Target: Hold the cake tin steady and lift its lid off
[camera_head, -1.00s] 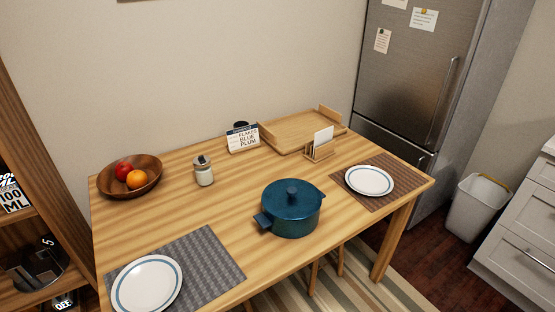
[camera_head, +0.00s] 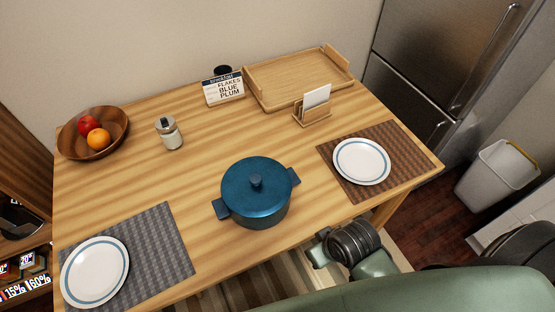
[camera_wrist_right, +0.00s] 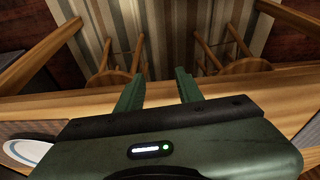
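No cake tin is recognisable; a round blue lidded pot (camera_head: 254,200) stands on the table. Its blue lid (camera_head: 236,178) has a knob on top and sits on the pot. Two side handles stick out, one left and one right. My right arm shows at the lower right of the head view, apart from the pot. In the right wrist view my right gripper (camera_wrist_right: 158,76) has its two green fingers apart with nothing between them. The pot is not in that view. My left gripper is not in view.
The wooden table (camera_head: 130,190) holds a fruit bowl (camera_head: 70,142), a jar (camera_head: 168,133), a sign (camera_head: 223,88), a tray (camera_head: 290,78), a card holder (camera_head: 313,110) and two plates on mats. The table around the pot is clear. Stools (camera_wrist_right: 115,82) stand near the table edge.

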